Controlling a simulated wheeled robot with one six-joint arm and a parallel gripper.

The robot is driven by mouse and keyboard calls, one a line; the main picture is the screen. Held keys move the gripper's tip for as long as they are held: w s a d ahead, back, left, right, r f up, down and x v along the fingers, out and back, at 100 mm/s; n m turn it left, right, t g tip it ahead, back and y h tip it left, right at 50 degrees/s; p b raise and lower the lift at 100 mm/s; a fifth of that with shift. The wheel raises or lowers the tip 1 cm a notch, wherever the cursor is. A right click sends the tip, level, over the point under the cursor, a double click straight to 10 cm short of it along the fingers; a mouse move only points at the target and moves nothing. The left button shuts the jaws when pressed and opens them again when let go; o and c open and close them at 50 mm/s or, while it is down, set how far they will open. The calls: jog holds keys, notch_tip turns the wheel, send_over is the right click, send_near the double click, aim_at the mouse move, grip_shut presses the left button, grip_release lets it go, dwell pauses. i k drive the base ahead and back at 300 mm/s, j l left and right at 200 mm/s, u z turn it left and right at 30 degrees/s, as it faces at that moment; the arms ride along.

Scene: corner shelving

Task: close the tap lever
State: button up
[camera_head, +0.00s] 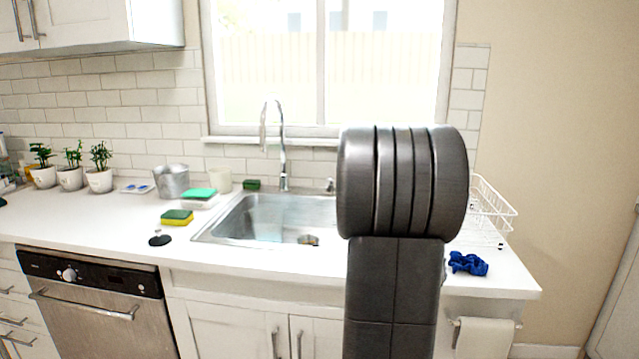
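The chrome tap (282,150) rises behind the sink, below the window, with its spout curving over to the left. A small metal fitting (330,186) stands on the counter to the right of the tap's base; I cannot tell if it is the lever. The steel sink (270,215) lies in front of the tap, with a dark round drain near its front. A dark grey link of my own arm stands in front of the sink's right side and hides that part. My gripper is not in view.
A metal bucket (172,182), sponges (177,217) and a black stopper (159,239) are left of the sink. Potted plants (99,168) stand farther left. A white dish rack (488,212) and a blue cloth (468,263) are at the right. The left front counter is mostly clear.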

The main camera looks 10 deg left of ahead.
aim_at(329, 180)
jog(key=i+u, duration=0.45)
jog(key=i+l+u, duration=0.15)
jog(key=i+u, duration=0.3)
jog(key=i, duration=0.15)
